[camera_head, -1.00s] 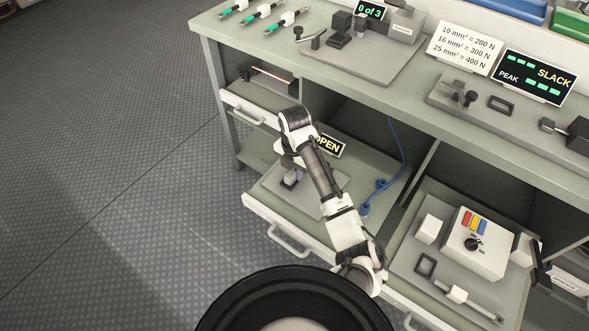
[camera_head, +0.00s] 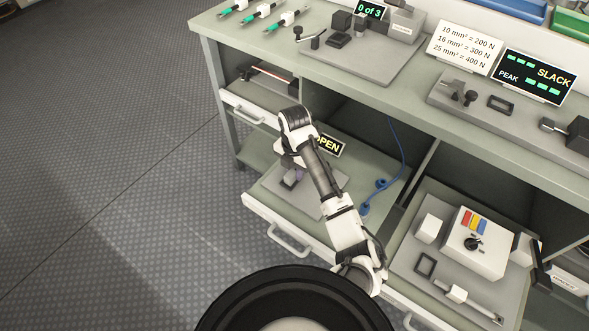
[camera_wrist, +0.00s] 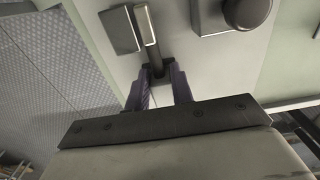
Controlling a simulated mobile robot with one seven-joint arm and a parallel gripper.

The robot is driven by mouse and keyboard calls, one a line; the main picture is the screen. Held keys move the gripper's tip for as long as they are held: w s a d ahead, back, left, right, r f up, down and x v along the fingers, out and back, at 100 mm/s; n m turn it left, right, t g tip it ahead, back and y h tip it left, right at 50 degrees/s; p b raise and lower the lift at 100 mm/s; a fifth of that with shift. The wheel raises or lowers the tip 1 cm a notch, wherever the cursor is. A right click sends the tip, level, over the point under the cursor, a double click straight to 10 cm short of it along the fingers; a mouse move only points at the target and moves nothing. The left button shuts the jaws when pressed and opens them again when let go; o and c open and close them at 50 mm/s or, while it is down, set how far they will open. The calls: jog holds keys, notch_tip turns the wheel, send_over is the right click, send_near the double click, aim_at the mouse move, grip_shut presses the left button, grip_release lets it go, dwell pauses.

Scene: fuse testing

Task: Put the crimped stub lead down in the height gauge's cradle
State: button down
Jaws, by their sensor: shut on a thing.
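My gripper (camera_wrist: 162,88) has purple fingers, closed around a dark piece (camera_wrist: 157,72) in the wrist view, which I take to be the crimped stub lead. Most of the piece is hidden between the fingers. Just beyond the fingertips are a dark grey block (camera_wrist: 120,30) and a lighter narrow strip (camera_wrist: 147,24) on a pale plate. I cannot tell which part is the cradle, or whether the piece touches it. In the head view my gripper (camera_head: 297,173) points down over a grey plate (camera_head: 322,207) on the pulled-out lower shelf, and my arm hides much of it.
A partly covered OPEN sign (camera_head: 329,146) stands behind my arm. A dark round knob (camera_wrist: 246,12) lies right of the fingers. Blue cable (camera_head: 401,150) hangs to the right. The benchtop edge (camera_head: 420,115) overhangs behind.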

aim_at(295, 170)
jog(key=c, duration=1.1)
grip_release()
jog(key=shift+f, duration=0.2)
notch_tip(295, 170, up, 14)
jog(key=shift+f+p, duration=0.1)
jog(key=shift+p, duration=1.1)
